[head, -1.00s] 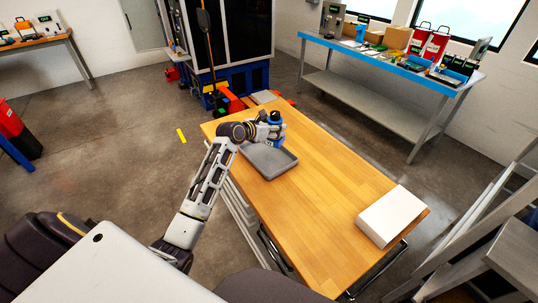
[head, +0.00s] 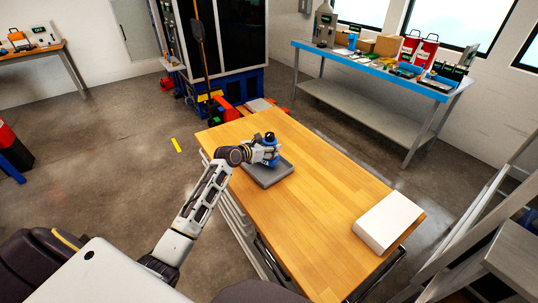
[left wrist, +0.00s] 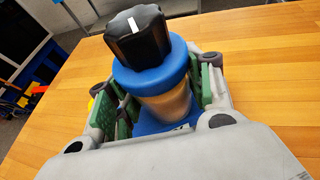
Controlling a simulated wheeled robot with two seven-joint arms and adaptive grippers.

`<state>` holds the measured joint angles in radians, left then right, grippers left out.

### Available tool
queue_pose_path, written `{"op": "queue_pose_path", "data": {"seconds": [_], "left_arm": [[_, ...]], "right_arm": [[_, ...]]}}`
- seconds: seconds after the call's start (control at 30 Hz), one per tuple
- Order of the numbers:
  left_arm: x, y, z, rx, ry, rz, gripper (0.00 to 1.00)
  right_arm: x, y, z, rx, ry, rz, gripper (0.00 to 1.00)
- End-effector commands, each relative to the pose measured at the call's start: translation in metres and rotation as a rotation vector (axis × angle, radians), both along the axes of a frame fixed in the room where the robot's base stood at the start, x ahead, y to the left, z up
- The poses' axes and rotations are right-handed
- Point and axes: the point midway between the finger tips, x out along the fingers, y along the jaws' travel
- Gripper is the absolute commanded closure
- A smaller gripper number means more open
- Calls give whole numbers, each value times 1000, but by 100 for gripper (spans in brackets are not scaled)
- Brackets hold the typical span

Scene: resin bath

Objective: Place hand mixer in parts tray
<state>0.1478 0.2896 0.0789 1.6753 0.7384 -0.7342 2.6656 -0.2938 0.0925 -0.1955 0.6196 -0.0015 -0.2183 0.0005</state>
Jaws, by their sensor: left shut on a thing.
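The hand mixer (head: 270,161) is blue with a black knob on top. In the left wrist view, the mixer (left wrist: 150,66) stands between the green-padded fingers, knob up and slightly tilted in the picture. The gripper hides some of the tray. I cannot tell whether the mixer's base touches the tray. My right gripper is not in view.
The wooden table (head: 318,205) is largely clear around the tray. A white box (head: 388,222) lies near its right end. A blue-edged bench (head: 380,72) with containers stands behind. A dark cabinet (head: 222,40) stands beyond the far end, with red parts on the floor.

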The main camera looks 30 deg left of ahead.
Motion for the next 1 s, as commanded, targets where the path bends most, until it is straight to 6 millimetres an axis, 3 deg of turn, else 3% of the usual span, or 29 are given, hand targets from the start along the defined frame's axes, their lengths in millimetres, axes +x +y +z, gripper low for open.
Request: {"op": "queue_pose_path", "data": {"seconds": [0.33,0.83,0.87,1.0], "left_arm": [[0,1,-31,1,0,1,86],[0,1,-36,0,-1,2,86],[0,0,-38,1,2,1,45],[0,0,-38,1,2,1,27]], "right_arm": [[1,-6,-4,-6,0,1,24],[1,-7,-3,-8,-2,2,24],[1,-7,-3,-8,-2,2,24],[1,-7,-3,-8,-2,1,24]]}}
